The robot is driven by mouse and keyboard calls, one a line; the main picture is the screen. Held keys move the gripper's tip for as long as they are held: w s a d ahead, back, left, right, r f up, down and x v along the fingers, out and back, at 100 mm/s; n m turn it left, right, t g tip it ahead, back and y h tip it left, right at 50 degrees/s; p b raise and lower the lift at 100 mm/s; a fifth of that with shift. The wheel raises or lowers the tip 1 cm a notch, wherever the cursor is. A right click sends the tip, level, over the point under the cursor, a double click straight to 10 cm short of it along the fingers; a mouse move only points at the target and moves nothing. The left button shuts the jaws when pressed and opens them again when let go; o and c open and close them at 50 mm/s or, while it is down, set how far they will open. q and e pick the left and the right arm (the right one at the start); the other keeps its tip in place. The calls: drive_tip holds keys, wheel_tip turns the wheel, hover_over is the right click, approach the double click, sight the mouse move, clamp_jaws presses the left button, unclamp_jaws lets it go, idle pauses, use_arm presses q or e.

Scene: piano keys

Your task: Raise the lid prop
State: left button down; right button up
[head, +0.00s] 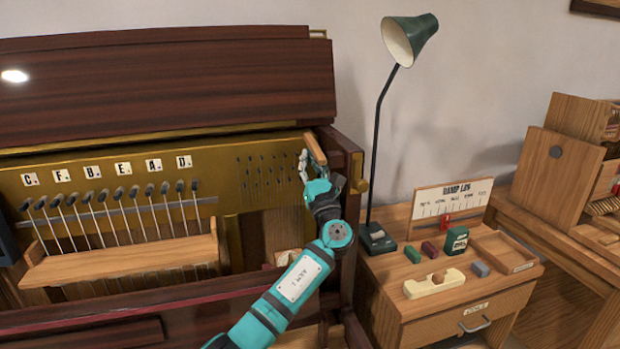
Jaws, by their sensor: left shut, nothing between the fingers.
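The piano lid (165,80) is a dark wood panel standing tilted open at the back left. A short light-wood bar (315,149), which looks like the lid prop, leans at the right end of the case, just below the lid's right corner. My left gripper (303,163) is shut and empty, its fingertips pointing up close beside the bar's left side. I cannot tell whether they touch it. My teal left arm covers part of the case's right end. My right gripper is not in view.
The brass plate (235,205) and a row of hammers (120,195) lie left of my gripper. The dark right side post (347,160) is close on the right. A green lamp (375,235) stands on a side cabinet (400,300) with small blocks.

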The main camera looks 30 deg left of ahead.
use_arm(q)
drive_tip(key=r+t+y+b, duration=0.1)
drive_tip(key=b, duration=0.1)
drive_tip(key=shift+w+b, duration=0.15)
drive_tip(key=shift+b, duration=0.15)
drive_tip(key=shift+a+r, duration=0.1)
drive_tip(key=shift+r, duration=0.35)
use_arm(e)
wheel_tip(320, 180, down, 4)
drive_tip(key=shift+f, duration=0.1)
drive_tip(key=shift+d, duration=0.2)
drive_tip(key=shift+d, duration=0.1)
use_arm(q)
drive_tip(key=v, duration=1.2)
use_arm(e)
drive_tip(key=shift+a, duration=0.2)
